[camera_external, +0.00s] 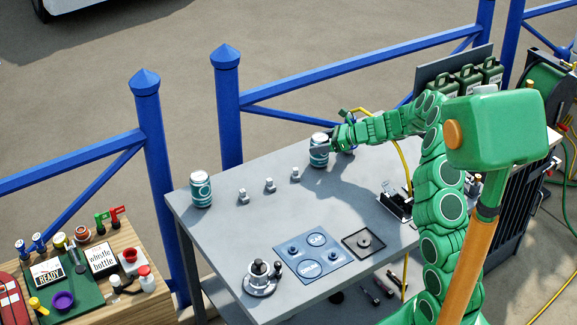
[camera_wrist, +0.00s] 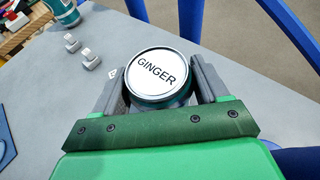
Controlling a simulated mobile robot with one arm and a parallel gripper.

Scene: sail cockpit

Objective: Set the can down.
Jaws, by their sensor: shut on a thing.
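A teal and white can (camera_external: 319,152) is held upright by my gripper (camera_external: 325,148) over the back part of the grey table (camera_external: 235,232).
Several small metal pieces (camera_external: 270,185) stand in a row between the cans. A blue panel (camera_external: 317,262), a black square tray (camera_external: 363,243) and a metal device (camera_external: 262,278) are nearer the front. Blue railing (camera_external: 228,110) runs behind the table. Bare tabletop lies around the can.

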